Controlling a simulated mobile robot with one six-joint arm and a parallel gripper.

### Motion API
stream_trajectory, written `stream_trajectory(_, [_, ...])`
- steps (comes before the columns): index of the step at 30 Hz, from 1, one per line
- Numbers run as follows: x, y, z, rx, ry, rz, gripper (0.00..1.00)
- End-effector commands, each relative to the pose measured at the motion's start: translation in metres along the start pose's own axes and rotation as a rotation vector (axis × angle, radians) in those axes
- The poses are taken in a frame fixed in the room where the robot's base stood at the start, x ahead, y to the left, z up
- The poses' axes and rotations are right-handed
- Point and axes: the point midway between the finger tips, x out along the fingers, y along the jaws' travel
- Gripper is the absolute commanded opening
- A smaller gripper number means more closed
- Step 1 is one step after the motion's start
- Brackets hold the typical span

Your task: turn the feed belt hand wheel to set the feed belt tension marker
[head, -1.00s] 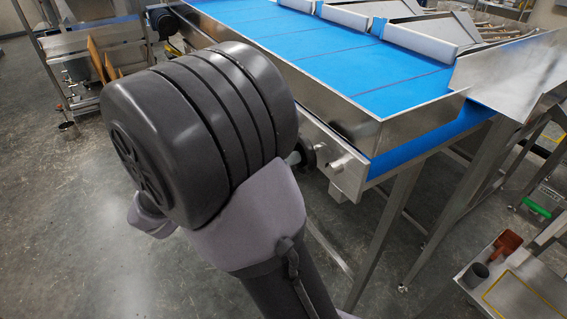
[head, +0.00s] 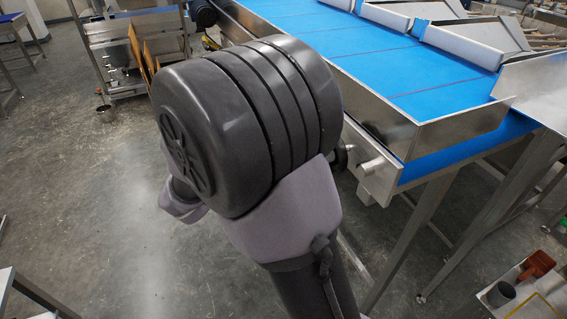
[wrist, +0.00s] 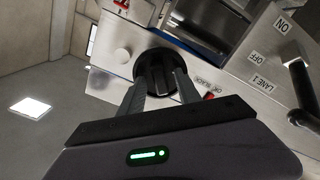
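A black ribbed hand wheel (wrist: 156,68) sits on a metal plate in the upper middle of the wrist view. My gripper (wrist: 160,82) reaches up to it with its two grey fingers apart, their tips overlapping the wheel's lower part. Whether they touch the wheel I cannot tell. In the head view a dark round wheel (head: 340,157) shows beside the feed belt's end, partly behind my arm; my gripper is hidden there. The blue feed belt (head: 420,103) runs away to the upper left. A small red piece (wrist: 209,96) shows right of the wheel; I cannot tell whether it is the tension marker.
A black lever (wrist: 300,82) stands right of the wheel, near plates marked ON, OFF and LANE 1. Metal legs (head: 415,225) stand under the belt frame. A small table (head: 520,292) with an orange scoop is at lower right. Open floor (head: 110,190) lies left.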

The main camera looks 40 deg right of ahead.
Motion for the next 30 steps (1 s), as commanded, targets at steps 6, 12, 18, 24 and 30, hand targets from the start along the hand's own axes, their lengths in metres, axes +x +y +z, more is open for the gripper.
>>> stream_trajectory(6, [-0.021,0.000,-0.002,-0.002,0.003,-0.002,0.40])
stream_trajectory(12, [-0.086,0.002,-0.003,-0.001,0.004,-0.004,0.40])
stream_trajectory(18, [-0.145,0.002,-0.003,-0.001,0.003,-0.002,0.40])
stream_trajectory(24, [-0.172,0.001,-0.001,0.000,0.001,-0.001,0.40])
stream_trajectory(30, [-0.175,0.000,0.000,0.000,-0.001,0.000,0.40])
